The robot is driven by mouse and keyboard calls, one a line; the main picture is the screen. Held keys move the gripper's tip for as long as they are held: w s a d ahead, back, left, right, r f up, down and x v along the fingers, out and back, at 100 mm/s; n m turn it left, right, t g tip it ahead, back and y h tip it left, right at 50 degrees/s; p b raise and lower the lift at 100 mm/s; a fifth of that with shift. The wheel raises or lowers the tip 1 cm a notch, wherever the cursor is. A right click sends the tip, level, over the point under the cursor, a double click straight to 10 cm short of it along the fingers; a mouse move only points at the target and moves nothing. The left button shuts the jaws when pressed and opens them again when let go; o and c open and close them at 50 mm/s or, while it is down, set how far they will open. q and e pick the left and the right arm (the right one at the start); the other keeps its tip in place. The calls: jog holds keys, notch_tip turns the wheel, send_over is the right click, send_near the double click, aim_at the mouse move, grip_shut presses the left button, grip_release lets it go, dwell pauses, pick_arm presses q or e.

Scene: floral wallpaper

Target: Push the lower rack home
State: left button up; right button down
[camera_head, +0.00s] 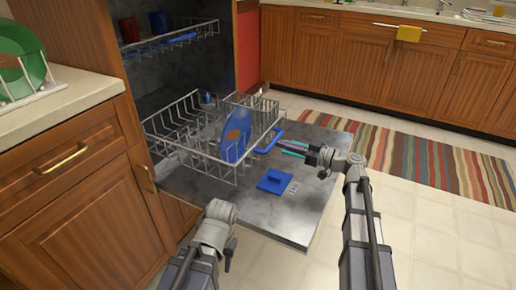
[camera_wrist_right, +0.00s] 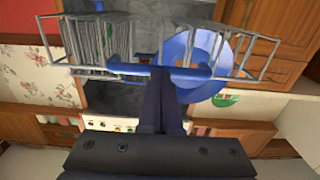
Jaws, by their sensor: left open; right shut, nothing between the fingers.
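The lower rack (camera_head: 190,151), a wire basket with a blue handle (camera_head: 270,141) at its front, is pulled out over the open dishwasher door (camera_head: 312,205). A blue plate (camera_head: 236,135) stands in it. My right gripper (camera_head: 285,147) is shut and empty, its fingertips at the rack's front near the handle. In the right wrist view, the shut fingers (camera_wrist_right: 163,82) overlap the blue handle (camera_wrist_right: 140,70), with the rack's wires (camera_wrist_right: 100,40) beyond; I cannot tell whether they touch. My left gripper (camera_head: 229,255) hangs low in front of the door, pointing down; its fingertips are hard to see.
The upper rack (camera_head: 170,40) holds a blue and a red cup inside the dishwasher. A blue dispenser lid (camera_head: 275,181) is on the door. A counter with a green plate (camera_head: 20,60) is at left. A striped rug (camera_head: 420,160) and open floor lie at right.

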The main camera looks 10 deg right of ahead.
jog(key=x, duration=4.1)
jog(key=shift+w+a, duration=0.2)
jog(key=shift+w, duration=0.1)
jog(key=shift+v, duration=4.1)
jog(key=shift+s+a+f, duration=0.1)
jog(key=shift+s, duration=0.05)
